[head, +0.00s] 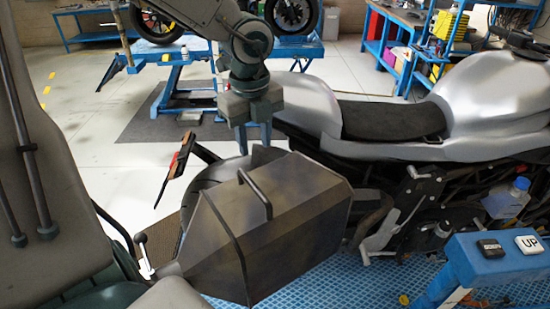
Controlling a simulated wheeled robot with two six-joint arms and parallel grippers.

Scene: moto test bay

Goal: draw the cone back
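The cone appears to be the dark grey, faceted hood (300,235) in the middle of the head view. It stands beside the rear of the silver motorcycle (480,110), and narrows toward the lower left. A black bar handle (255,194) arches over its upper face. My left gripper (254,140) points down above and behind the hood's top edge, apart from the handle. Its two fingers show a gap with nothing visible between them. The fingertips are close to the motorcycle's tail. My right gripper is not in view. The hood hides part of the rear wheel.
A blue stand with black and white "UP" buttons (528,243) is at the lower right. A blue lift (185,75) stands behind. Pale floor (90,130) is clear at left.

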